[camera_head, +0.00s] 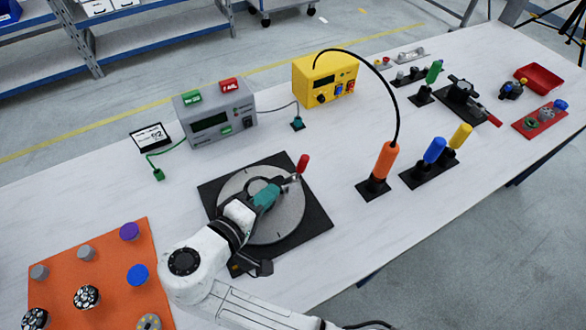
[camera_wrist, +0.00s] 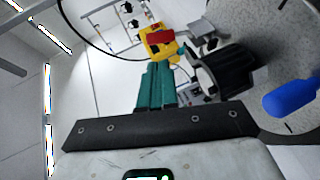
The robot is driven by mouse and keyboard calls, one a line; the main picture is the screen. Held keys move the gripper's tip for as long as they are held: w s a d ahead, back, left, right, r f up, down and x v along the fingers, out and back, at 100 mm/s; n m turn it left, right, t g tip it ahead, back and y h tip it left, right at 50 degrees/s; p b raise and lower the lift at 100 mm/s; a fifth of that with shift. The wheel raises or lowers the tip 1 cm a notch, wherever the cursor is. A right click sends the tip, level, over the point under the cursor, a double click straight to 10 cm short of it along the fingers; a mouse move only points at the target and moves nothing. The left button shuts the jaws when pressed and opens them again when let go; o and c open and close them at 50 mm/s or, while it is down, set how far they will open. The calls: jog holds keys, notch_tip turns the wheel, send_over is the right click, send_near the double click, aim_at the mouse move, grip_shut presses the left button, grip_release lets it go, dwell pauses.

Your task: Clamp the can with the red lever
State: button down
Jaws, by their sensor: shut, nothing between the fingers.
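A round grey plate (camera_head: 289,222) lies on a black square base (camera_head: 317,221) in the middle of the table. The red lever (camera_head: 302,163) stands up at the plate's far right edge. My gripper (camera_head: 273,189) is over the plate, left of and below the red lever. Its teal fingers are shut and empty, and also show in the wrist view (camera_wrist: 157,72). There, a dark ribbed cylinder (camera_wrist: 222,70) is right of the fingers, with a blue handle (camera_wrist: 290,97) over the grey plate. I cannot tell which part is the can; my gripper hides part of the fixture.
A grey meter box (camera_head: 215,115) and a yellow box (camera_head: 325,80) stand behind the plate. An orange handle (camera_head: 385,160) and blue (camera_head: 434,150) and yellow handles (camera_head: 460,136) stand upright at right. An orange mat (camera_head: 110,262) with several knobs lies at front left.

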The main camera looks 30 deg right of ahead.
aim_at(300, 165)
jog(key=p+x, duration=0.1)
jog(key=x, duration=0.8)
jog(key=shift+w+d+f+p, duration=0.1)
jog(key=shift+w+d+p, duration=0.05)
jog(key=shift+d+p, duration=0.2)
